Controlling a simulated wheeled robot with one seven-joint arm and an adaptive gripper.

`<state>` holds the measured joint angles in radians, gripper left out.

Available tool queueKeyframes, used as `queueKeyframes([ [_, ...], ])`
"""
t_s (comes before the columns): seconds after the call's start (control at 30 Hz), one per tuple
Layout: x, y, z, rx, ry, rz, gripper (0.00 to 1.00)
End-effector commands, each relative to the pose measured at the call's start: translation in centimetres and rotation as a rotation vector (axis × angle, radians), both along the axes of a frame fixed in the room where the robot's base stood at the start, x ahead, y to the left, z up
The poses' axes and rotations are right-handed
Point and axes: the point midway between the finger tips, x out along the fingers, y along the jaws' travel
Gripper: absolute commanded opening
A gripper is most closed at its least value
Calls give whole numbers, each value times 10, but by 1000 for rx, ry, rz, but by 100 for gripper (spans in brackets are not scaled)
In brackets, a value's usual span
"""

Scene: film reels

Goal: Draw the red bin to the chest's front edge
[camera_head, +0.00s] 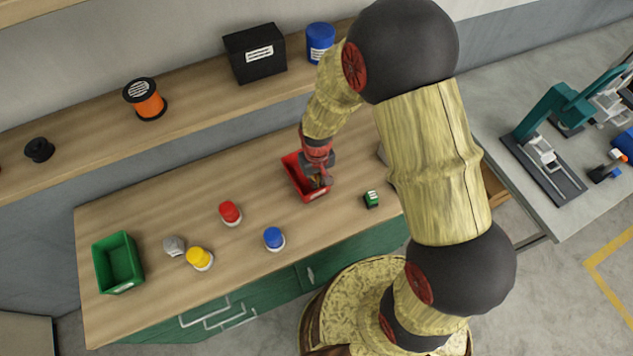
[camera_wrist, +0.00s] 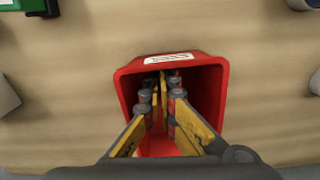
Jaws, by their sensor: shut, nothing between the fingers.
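The red bin (camera_head: 293,178) stands on the wooden top of the green chest (camera_head: 160,328), toward its right part. A strip of bare wood lies between the bin and the chest's front edge. The bin also shows in the middle of the wrist view (camera_wrist: 125,88), with a white label on the wall at the top of that picture. My gripper (camera_head: 322,181) is over the bin, and its fingers (camera_wrist: 162,100) reach down into the opening. They are shut and empty. They hide part of the bin's inside; I cannot tell whether they touch a wall.
A small green object (camera_head: 371,199) sits right of the bin near the front edge. Red (camera_head: 229,212), blue (camera_head: 273,237) and yellow (camera_head: 198,257) lidded jars and a green bin (camera_head: 117,263) stand to the left. A shelf (camera_head: 190,105) with reels runs behind.

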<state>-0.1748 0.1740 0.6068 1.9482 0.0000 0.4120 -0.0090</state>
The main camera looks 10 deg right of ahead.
Motion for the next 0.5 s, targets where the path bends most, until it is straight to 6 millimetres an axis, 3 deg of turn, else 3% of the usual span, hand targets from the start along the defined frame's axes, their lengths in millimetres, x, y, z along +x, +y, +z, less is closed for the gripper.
queueKeyframes([
  [0.17,-11,-2,0,0,2,0,0],
  [0.5,-92,-17,1,0,2,0,0],
])
